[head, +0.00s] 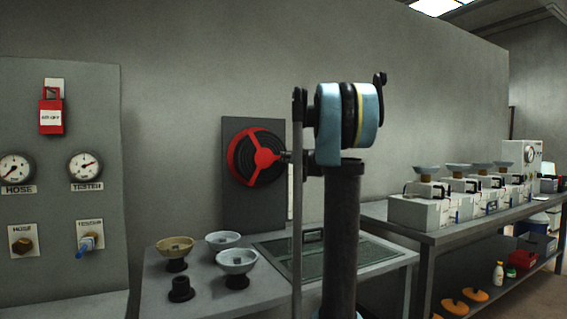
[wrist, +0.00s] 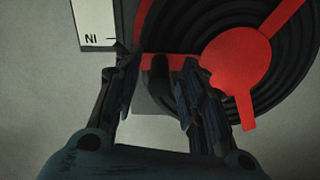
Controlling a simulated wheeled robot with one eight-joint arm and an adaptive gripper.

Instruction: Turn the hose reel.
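The hose reel (head: 243,160) is a red rim with a red three-spoke hub and black coiled rings, mounted on a dark wall panel. In the wrist view its red hub (wrist: 236,58) and black rings fill the upper right. My gripper (wrist: 158,66) is at the reel's rim, with its two fingers apart. A dark peg-like handle (wrist: 160,78) shows between the fingers; I cannot tell whether either finger touches it. In the head view my gripper (head: 285,157) is small at the reel's right side, and my arm hides part of that area.
A bench (head: 205,302) below the reel holds several bowls on stands and a recessed grate (head: 285,262). A gauge panel (head: 65,130) with a red lockout tag stands at left. A long table (head: 440,236) with several scales is at right. A white label (wrist: 98,30) is beside the reel.

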